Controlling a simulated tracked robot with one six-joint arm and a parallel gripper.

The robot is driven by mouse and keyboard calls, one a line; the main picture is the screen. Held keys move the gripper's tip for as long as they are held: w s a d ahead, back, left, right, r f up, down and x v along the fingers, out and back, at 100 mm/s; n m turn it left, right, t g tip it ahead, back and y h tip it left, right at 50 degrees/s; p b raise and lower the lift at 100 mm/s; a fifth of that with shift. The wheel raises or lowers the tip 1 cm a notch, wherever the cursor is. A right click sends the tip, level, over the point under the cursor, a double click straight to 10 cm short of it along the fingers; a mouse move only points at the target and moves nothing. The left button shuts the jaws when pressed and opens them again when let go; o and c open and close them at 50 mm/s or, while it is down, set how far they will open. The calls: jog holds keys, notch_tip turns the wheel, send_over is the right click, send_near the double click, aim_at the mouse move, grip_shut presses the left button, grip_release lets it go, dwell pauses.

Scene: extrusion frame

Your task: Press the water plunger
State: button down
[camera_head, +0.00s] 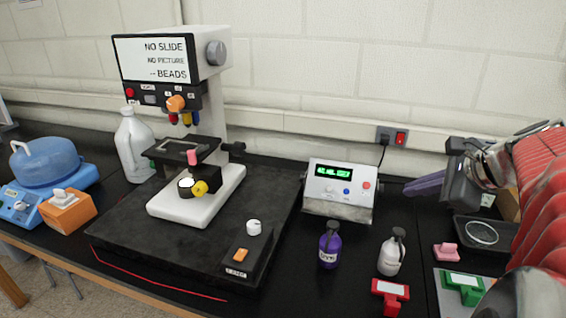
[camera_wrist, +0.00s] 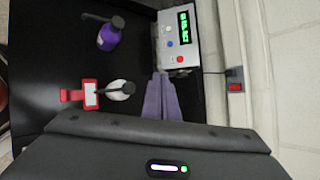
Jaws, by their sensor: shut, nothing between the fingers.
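A white bottle (camera_head: 390,258) with a dark pump top stands upright on the black bench at the right. It also shows in the wrist view (camera_wrist: 114,91), left of my fingers. A purple bottle (camera_head: 328,250) with a dark pump top stands to its left, and shows in the wrist view (camera_wrist: 107,38). I cannot read their labels well enough to tell which holds water. My gripper (camera_head: 407,189) has purple fingers, shut and empty, above the bench behind the white bottle. In the wrist view its fingers (camera_wrist: 160,76) are together, apart from both bottles.
A control box (camera_head: 340,188) with a green display stands behind the bottles. A red holder (camera_head: 390,292) is in front of the white bottle. A green holder (camera_head: 463,286), pink block (camera_head: 446,252) and dark tray (camera_head: 490,238) are at the right. A microscope (camera_head: 195,190) stands left.

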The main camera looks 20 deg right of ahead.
aim_at(403, 235)
dwell(0.3)
jog(key=shift+f, duration=4.4)
jog(key=shift+s+f, duration=0.1)
jog(key=shift+f, duration=0.3)
jog(key=shift+f, duration=0.8)
dwell(0.4)
jog(key=shift+r, duration=1.25)
jog(key=shift+r, duration=0.15)
jog(key=shift+r, duration=2.35)
